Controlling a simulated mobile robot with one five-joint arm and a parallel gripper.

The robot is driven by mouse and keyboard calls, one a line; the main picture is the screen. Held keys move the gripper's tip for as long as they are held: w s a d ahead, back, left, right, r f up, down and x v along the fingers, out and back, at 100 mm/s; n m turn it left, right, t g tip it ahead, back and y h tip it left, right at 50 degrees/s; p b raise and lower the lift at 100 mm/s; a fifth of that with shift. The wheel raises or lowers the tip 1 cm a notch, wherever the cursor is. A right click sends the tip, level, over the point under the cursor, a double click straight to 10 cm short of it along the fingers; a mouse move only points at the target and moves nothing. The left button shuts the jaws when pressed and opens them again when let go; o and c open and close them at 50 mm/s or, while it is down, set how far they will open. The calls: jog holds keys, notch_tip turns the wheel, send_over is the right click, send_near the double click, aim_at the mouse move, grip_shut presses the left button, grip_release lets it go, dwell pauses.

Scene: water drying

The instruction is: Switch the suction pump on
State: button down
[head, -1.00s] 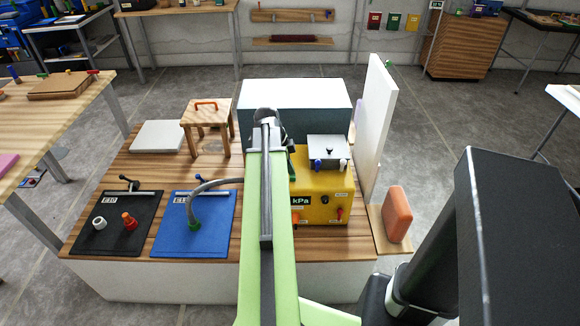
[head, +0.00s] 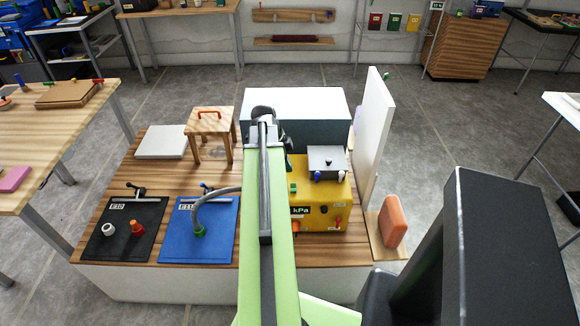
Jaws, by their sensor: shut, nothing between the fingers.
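The suction pump (head: 333,193) is a yellow box on the wooden bench top, right of my arm in the head view. Its front has a dark panel marked kPa (head: 300,211), a black knob (head: 324,209) and a small red control (head: 338,222). A green piece (head: 293,187) shows at its left edge beside my arm. My arm covers the pump's left part. My gripper (head: 284,138) is at the far end of the arm, above and behind the pump's left side. It is mostly hidden by the arm's end, shut and empty.
A grey box (head: 326,160) stands on the pump. A white upright board (head: 374,130) and an orange block (head: 392,222) are at right, a large white-topped box (head: 320,105) behind. A blue mat (head: 175,240) with a grey hose (head: 205,203) and a black mat (head: 105,238) lie left.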

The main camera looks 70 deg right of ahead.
aim_at(293, 185)
jog(key=d+p+v, duration=0.1)
jog(key=p+v, duration=0.3)
jog(key=v, duration=0.2)
jog(key=shift+w+r, duration=0.2)
jog(key=shift+w, duration=0.05)
jog(key=shift+s+a+r+p, duration=0.15)
jog(key=shift+s+a, duration=0.1)
jog(key=shift+a, duration=0.35)
jog(key=shift+s+a+p, duration=0.15)
jog(key=shift+s+a, duration=0.1)
jog(key=shift+a, duration=0.35)
jog(key=b+x, duration=0.8)
jog(key=w+b+x, duration=0.1)
jog(key=b+x, duration=0.3)
jog(key=x, duration=0.1)
jog(key=shift+a+b, duration=0.1)
jog(key=shift+b, duration=0.3)
jog(key=shift+f+b, duration=0.4)
jog(key=shift+f, duration=0.2)
